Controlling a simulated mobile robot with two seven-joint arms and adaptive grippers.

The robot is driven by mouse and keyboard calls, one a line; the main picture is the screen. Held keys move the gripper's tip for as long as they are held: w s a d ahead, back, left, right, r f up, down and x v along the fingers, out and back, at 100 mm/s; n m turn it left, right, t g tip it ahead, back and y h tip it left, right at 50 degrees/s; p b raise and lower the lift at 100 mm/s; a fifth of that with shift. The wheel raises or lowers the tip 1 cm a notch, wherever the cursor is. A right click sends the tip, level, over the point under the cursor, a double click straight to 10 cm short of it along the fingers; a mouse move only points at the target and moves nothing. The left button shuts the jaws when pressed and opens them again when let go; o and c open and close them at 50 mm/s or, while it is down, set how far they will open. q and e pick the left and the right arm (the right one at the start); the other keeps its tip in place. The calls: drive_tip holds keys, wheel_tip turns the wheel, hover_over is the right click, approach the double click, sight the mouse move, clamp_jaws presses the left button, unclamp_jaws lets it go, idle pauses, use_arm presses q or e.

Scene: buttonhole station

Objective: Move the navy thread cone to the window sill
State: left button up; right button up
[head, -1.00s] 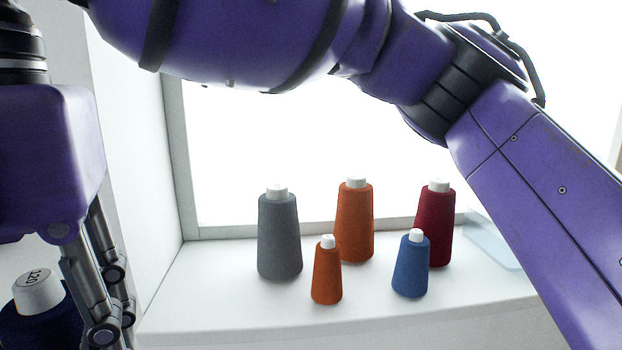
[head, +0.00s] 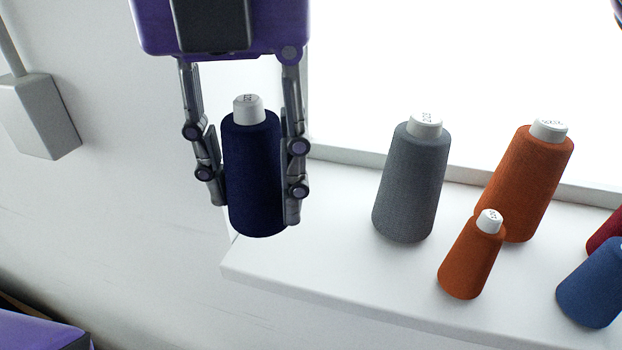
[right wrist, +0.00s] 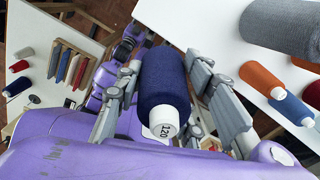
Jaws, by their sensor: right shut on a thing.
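The navy thread cone (head: 254,165) has a white top and hangs upright in my right gripper (head: 256,203), whose fingers are shut on its two sides. In the head view it overlaps the left end of the white window sill (head: 340,268); its height over the sill is hard to tell. The right wrist view shows the navy cone (right wrist: 165,85) between the fingers (right wrist: 172,95), its white end marked 120. The sill shows at the upper right there (right wrist: 218,40). My left gripper does not show.
On the sill stand a grey cone (head: 412,185), a large orange cone (head: 530,185), a small orange cone (head: 470,262), a blue cone (head: 595,285) and a red cone (head: 607,232). Sill left of the grey cone is clear. A grey wall box (head: 38,115) is at left.

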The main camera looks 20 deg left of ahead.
drive_tip(key=w+f, duration=0.5)
drive_tip(key=f, duration=0.1)
drive_tip(key=w+f, duration=0.5)
drive_tip(key=w, duration=0.1)
drive_tip(key=shift+w+f, duration=0.2)
drive_tip(key=shift+f, duration=0.15)
drive_tip(key=shift+f, duration=0.1)
drive_tip(key=o, duration=1.2)
wheel_tip(320, 180, up, 12)
